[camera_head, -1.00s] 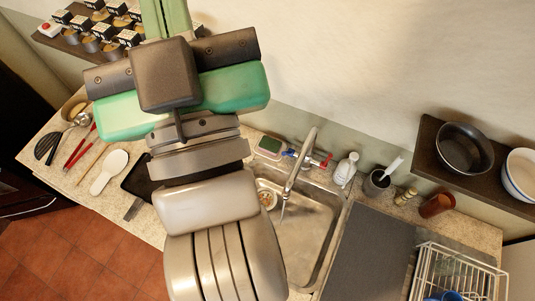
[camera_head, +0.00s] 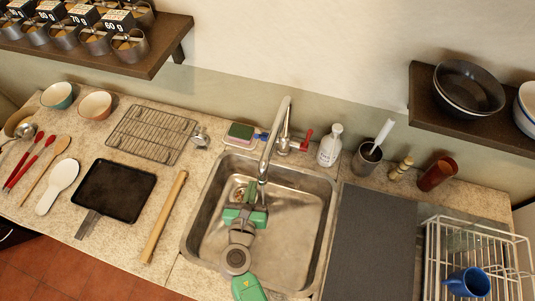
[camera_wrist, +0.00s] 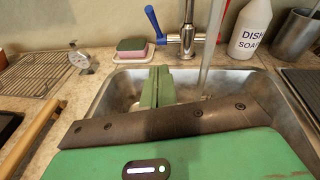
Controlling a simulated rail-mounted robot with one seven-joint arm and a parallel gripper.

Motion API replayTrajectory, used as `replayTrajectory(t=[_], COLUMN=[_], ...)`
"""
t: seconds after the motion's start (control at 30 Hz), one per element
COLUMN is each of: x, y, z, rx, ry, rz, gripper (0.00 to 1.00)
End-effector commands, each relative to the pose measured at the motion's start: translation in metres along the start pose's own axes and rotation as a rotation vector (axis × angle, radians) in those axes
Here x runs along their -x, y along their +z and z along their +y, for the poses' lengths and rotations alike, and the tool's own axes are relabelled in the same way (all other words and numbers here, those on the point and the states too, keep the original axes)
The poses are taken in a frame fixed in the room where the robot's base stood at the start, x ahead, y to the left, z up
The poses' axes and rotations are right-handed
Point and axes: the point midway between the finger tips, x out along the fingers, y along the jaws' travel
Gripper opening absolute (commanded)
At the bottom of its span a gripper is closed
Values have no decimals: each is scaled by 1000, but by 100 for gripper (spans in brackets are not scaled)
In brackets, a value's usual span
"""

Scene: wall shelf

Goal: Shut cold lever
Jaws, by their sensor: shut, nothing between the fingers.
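The tap (camera_head: 285,133) stands behind the sink, its spout arching forward over the basin. In the wrist view the blue lever (camera_wrist: 153,22) stands up, leaning slightly left. The red lever (camera_head: 307,138) is on the right side. My gripper (camera_head: 260,190) is over the basin, in front of the tap and left of centre. In the wrist view its green fingers (camera_wrist: 157,85) are shut together, empty, pointing towards the tap and apart from the blue lever.
A sponge in a dish (camera_head: 240,134) sits just left of the tap. A soap bottle (camera_head: 330,145) stands to its right. The sink walls (camera_head: 330,215) surround my gripper. A cooling rack (camera_head: 152,133) and rolling pin (camera_head: 164,217) lie left.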

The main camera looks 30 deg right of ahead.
Motion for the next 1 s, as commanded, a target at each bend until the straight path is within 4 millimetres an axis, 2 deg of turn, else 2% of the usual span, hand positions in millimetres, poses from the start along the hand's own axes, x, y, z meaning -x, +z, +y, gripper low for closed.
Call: replayTrajectory(t=[0.17, 0.57, 0.6, 0.8, 1.0], x=[-14, -101, -106, -124, -129], y=[2, 1, 6, 27, 32], z=[0, 0, -1, -1, -1], rx=[-5, -8, -8, -10, -9], ry=[-2, -2, -2, -1, -1], rz=[-2, -3, -3, -2, -1], gripper=[0, 0, 0, 0, 0])
